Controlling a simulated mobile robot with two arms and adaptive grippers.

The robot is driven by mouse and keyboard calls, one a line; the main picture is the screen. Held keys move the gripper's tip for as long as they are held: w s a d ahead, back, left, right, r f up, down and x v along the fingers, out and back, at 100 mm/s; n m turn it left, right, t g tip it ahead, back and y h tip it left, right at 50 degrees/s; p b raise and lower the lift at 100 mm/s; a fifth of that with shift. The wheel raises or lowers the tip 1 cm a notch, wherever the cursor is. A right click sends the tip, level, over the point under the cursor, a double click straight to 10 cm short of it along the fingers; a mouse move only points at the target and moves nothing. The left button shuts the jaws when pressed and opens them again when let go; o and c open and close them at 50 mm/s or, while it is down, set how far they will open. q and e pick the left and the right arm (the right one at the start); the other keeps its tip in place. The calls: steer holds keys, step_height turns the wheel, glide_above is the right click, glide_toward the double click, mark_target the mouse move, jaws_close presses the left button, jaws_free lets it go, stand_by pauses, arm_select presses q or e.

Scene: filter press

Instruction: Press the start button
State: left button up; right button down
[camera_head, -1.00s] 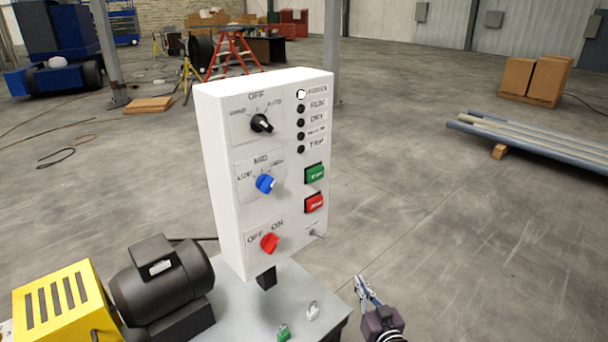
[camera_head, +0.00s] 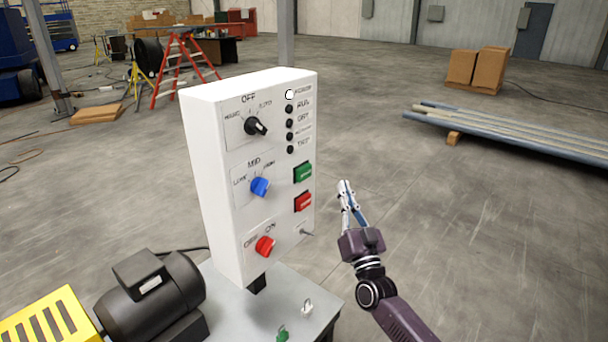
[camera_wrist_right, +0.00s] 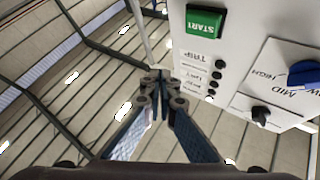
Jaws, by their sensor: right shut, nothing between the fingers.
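The green start button (camera_head: 303,173) is on the right side of the white control panel's (camera_head: 214,180) face, just above a red button (camera_head: 303,202). In the right wrist view the start button (camera_wrist_right: 205,22) shows upside down at the top, with its START label readable. My right gripper (camera_head: 345,186) is shut and empty, to the right of the buttons with its fingers pointing up, apart from the panel. In the right wrist view its fingertips (camera_wrist_right: 164,80) are below and left of the start button. My left gripper is not in view.
The panel also carries a black knob (camera_head: 255,126), a blue knob (camera_head: 259,187), a red knob (camera_head: 265,246), a small toggle (camera_head: 306,233) and several indicator lamps. It stands on a grey table (camera_head: 250,310) beside a black motor (camera_head: 150,300).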

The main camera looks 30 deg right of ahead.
steer(key=b, duration=0.3)
glide_toward(308, 169)
steer(key=w+d+r, duration=0.2)
steer(key=d+r, duration=0.1)
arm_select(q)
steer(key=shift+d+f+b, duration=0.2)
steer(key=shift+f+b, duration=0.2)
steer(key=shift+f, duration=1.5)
arm_select(e)
steer(key=shift+w+a+r, duration=0.1)
steer(key=shift+w+a, duration=0.05)
steer(key=shift+w, duration=0.4)
steer(key=shift+w+a+r, duration=0.1)
steer(key=shift+w, duration=0.4)
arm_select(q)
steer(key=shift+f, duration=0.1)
arm_select(e)
steer(key=shift+w, duration=0.15)
steer(key=shift+w+a, duration=0.2)
steer(key=shift+w, duration=0.05)
